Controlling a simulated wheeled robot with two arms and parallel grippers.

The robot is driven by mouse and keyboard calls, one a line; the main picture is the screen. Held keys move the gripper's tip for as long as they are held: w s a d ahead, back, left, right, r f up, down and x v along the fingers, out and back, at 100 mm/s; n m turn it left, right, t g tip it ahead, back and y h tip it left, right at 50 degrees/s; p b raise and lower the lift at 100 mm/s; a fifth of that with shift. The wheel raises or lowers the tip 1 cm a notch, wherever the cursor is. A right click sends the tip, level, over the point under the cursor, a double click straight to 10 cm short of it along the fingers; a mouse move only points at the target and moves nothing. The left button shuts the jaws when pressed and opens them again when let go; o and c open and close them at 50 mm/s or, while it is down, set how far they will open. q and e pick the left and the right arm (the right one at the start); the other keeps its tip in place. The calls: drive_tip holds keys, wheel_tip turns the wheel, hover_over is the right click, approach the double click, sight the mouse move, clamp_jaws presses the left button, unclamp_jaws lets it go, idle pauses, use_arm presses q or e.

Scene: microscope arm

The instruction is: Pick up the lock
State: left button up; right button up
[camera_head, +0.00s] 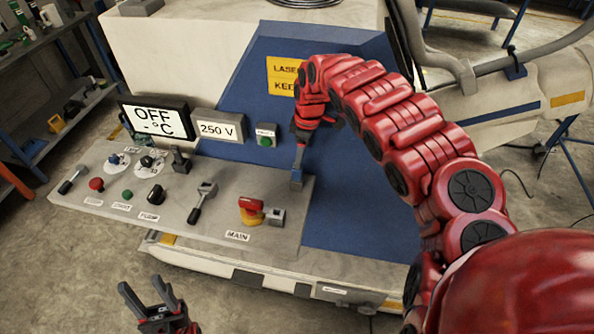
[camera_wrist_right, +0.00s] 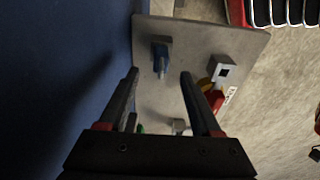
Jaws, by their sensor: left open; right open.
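A small blue lock (camera_head: 296,177) with a grey part stands at the right end of the grey control panel (camera_head: 225,228). In the right wrist view the lock (camera_wrist_right: 160,56) appears ahead of the fingertips, roughly in line with the gap between them. My right gripper (camera_head: 299,158) is open and points down just above the lock; it also shows in the right wrist view (camera_wrist_right: 160,75). In the head view its fingers partly cover the lock's top, and I cannot tell whether they touch it. My left gripper (camera_head: 140,284) is open and empty at the bottom left, in front of the panel.
The red and yellow MAIN switch (camera_head: 250,209) and a grey block (camera_head: 274,216) are near the lock. Levers and buttons fill the panel's left. A blue machine wall (camera_head: 345,190) rises behind. A workbench (camera_head: 40,85) stands at the far left.

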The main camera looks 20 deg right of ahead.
sight(297, 174)
drive_tip(key=shift+s+a+f, duration=0.1)
drive_tip(key=shift+f, duration=0.9)
drive_tip(key=shift+w+a+f+p, duration=0.2)
drive_tip(key=shift+a+f+p, duration=0.05)
drive_tip(key=shift+f+p, duration=0.25)
drive_tip(key=shift+w+a+f+p, duration=0.1)
drive_tip(key=shift+a+f+p, duration=0.2)
drive_tip(key=shift+f+p, duration=0.45)
drive_tip(key=shift+w+f, duration=0.1)
drive_tip(key=shift+f, duration=1.15)
clamp_jaws()
